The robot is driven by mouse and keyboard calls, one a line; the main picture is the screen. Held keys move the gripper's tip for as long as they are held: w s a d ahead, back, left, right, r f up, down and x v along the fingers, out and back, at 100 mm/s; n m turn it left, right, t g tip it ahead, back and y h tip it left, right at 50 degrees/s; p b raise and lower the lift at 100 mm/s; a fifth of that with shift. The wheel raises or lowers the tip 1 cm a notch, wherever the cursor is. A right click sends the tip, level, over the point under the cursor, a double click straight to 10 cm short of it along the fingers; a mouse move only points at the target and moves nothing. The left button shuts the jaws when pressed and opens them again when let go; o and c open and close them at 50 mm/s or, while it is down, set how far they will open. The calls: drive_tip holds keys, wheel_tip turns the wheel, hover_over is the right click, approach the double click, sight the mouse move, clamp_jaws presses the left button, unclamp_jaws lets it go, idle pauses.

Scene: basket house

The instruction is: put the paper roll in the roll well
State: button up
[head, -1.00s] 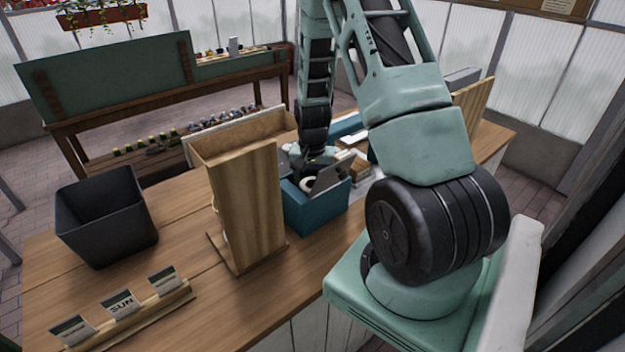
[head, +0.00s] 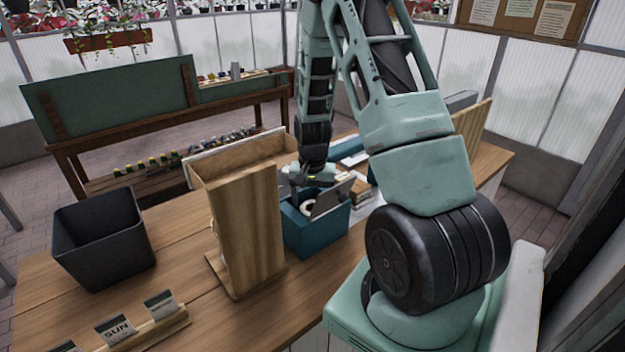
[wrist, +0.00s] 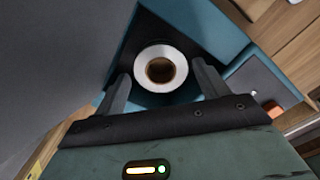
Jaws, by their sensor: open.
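The white paper roll (wrist: 161,53) lies in a dark-floored compartment of the blue box (wrist: 212,28), its round end and brown core facing my wrist camera. In the head view the roll (head: 308,208) shows as a small white ring inside the blue box (head: 312,236). My gripper (wrist: 160,90) is open, its two fingers apart, with the roll seen between and beyond them. I cannot tell which compartment is the roll well.
A tall wooden stand (head: 245,225) is left of the blue box. A grey panel (head: 332,198) leans in the box. A black bin (head: 103,240) and a card holder (head: 135,328) stand at the left on the wooden counter (head: 190,240).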

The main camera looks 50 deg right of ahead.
wheel_tip(320, 180, up, 10)
drive_tip(key=b, duration=0.2)
idle(0.6)
